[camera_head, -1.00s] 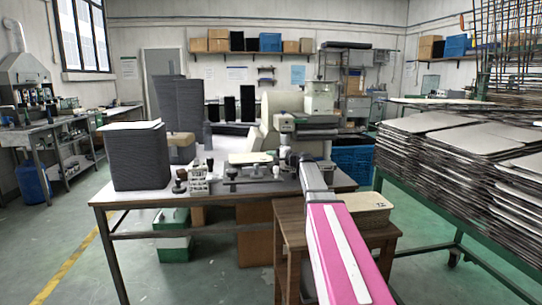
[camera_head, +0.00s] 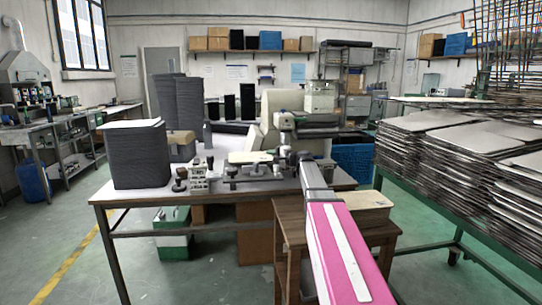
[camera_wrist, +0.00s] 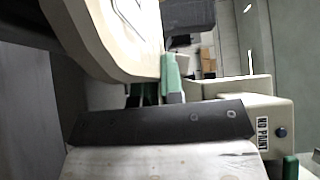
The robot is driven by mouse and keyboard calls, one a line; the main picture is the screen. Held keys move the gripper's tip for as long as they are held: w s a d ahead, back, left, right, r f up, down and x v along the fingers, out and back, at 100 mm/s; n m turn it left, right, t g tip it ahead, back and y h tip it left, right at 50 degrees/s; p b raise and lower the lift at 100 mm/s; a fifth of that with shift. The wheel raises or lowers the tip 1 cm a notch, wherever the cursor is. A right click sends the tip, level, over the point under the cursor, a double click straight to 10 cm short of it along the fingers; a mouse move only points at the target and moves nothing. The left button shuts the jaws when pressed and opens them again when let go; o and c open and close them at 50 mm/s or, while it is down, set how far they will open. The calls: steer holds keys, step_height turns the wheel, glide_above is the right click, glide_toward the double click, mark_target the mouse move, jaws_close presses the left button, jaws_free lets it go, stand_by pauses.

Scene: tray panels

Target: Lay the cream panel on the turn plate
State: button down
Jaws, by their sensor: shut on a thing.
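The cream panel (camera_head: 250,157) shows in the head view as a small pale flat piece above the dark fixtures on the workbench, left of my arm's end. My gripper (camera_head: 284,160) is small and partly hidden there by my arm. It is shut on the cream panel. In the wrist view, a pale, worn flat surface, which looks like the panel (camera_wrist: 165,162), fills the bottom, with a dark bolted bar (camera_wrist: 160,122) across its far edge. I cannot clearly make out the turn plate; the fixtures (camera_head: 250,178) below the panel are dark. Whether the panel touches them is unclear.
A cream machine (camera_head: 305,125) stands close behind the gripper. A dark stack (camera_head: 138,158) is at the bench's left. A wooden stool (camera_head: 290,215) with a pale stack (camera_head: 366,200) is beneath my arm. Piled sheets (camera_head: 445,150) are at right.

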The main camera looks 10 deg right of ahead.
steer(key=shift+f, duration=0.1)
stand_by(0.3)
steer(key=c, duration=1.2)
jaws_free()
steer(key=shift+o, duration=0.2)
steer(key=shift+f, duration=0.1)
